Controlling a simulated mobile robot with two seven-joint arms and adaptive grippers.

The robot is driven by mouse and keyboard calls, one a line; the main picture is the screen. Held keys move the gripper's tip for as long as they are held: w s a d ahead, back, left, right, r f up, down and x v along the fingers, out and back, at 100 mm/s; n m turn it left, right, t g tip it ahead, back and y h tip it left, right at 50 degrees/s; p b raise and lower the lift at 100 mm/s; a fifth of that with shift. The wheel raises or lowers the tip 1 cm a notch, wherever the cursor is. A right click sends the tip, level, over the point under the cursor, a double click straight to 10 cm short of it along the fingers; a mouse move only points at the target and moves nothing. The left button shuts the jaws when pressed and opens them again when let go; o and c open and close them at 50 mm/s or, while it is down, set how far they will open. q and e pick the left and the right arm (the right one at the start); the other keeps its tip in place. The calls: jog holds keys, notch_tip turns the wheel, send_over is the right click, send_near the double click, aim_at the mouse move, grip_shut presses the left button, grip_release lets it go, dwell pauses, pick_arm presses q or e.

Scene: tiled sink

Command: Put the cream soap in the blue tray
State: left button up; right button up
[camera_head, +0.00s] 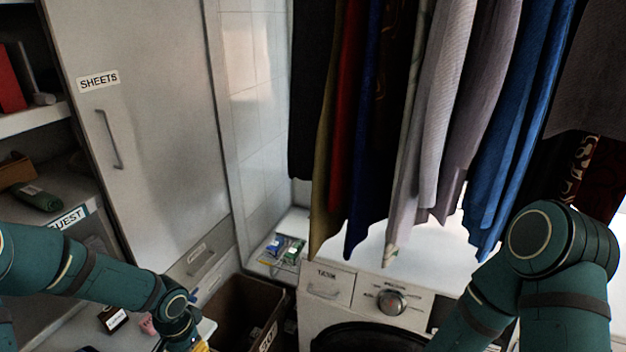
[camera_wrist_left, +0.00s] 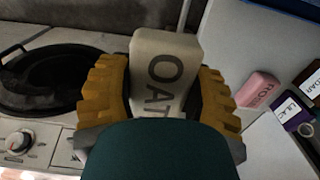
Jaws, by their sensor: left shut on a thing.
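The cream soap (camera_wrist_left: 160,72) is a pale block with dark letters reading "OAT", upright in the left wrist view. My left gripper (camera_wrist_left: 163,62) has its yellow fingers closed on both sides of it. In the head view only a bit of that gripper (camera_head: 202,346) shows at the bottom edge, and the soap cannot be made out there. A dark blue edge (camera_wrist_left: 292,7) at the top right of the wrist view may be part of the blue tray; most of it is out of frame. My right arm shows in the head view, but its gripper is out of frame.
A pink soap (camera_wrist_left: 258,90), a purple box (camera_wrist_left: 293,112) and a dark box (camera_wrist_left: 309,80) stand on the pale counter (camera_wrist_left: 226,45) right of the held soap. A washing machine (camera_head: 345,318), an open brown box (camera_head: 245,305) and hanging clothes (camera_head: 435,120) are ahead.

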pick_arm(q)
jog(key=s+d+f+n+b, duration=0.1)
jog(key=d+f+n+b, duration=0.3)
jog(key=d+b, duration=0.4)
jog(key=shift+d+f, duration=0.75)
jog(key=shift+d, duration=0.2)
pick_arm(e)
notch_tip(320, 180, down, 9)
jog(key=s, duration=0.1)
pick_arm(q)
jog(key=shift+n, duration=0.3)
